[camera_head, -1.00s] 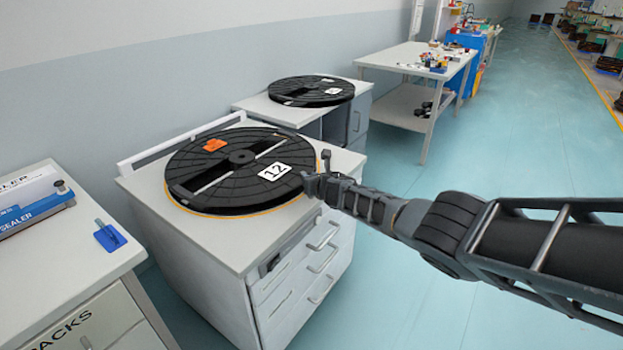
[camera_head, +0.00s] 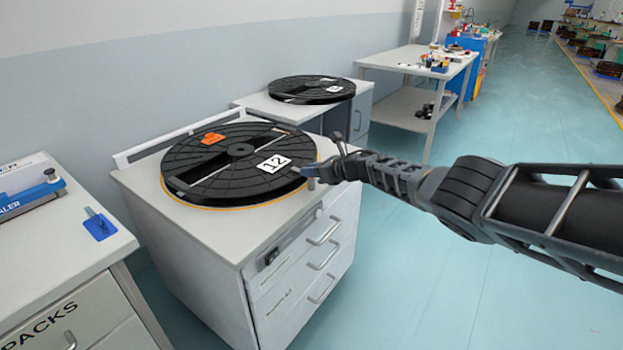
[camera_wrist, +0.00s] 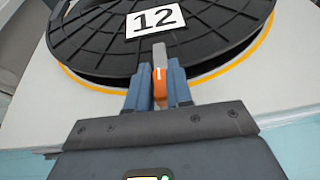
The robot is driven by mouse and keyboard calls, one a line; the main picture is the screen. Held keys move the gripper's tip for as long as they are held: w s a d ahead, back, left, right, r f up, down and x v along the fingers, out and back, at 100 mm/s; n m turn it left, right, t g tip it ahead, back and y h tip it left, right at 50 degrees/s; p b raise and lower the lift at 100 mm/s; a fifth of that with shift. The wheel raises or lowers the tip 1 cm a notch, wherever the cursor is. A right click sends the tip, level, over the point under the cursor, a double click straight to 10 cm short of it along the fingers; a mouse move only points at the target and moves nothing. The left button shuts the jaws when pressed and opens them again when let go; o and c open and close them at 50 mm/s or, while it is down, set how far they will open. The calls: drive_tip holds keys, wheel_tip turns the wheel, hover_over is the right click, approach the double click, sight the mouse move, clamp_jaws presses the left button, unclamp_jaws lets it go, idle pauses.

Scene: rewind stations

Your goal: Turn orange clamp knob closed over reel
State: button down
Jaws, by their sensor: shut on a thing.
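The black reel (camera_head: 205,175) with a white "12" label lies flat on the white cabinet, inside an orange ring. In the wrist view the reel (camera_wrist: 95,40) fills the top. My gripper (camera_head: 318,172) is at the reel's right edge. In the wrist view my gripper (camera_wrist: 159,88) is shut on the orange clamp knob (camera_wrist: 160,90), whose grey upper part (camera_wrist: 159,55) points toward the reel near the label. The knob's base is hidden by the jaws. In the head view the knob is too hidden to tell.
An orange piece (camera_head: 213,138) lies on the reel's far side. A second reel (camera_head: 312,88) sits on a cabinet behind. A bench with a blue-handled tool (camera_head: 99,226) stands at left. The floor at right (camera_head: 420,290) is open.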

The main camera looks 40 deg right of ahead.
drive_tip(key=shift+n+y+b, duration=0.3)
drive_tip(key=shift+y+b, duration=0.05)
drive_tip(key=shift+y, duration=0.05)
drive_tip(key=c, duration=1.1)
unclamp_jaws()
drive_tip(key=shift+s+d+r+p, duration=0.2)
drive_tip(key=shift+s+r+p, duration=0.2)
drive_tip(key=shift+p, duration=0.35)
drive_tip(key=p+v, duration=0.5)
drive_tip(key=v, duration=0.1)
drive_tip(key=shift+s, duration=0.35)
drive_tip(key=shift+d, duration=0.1)
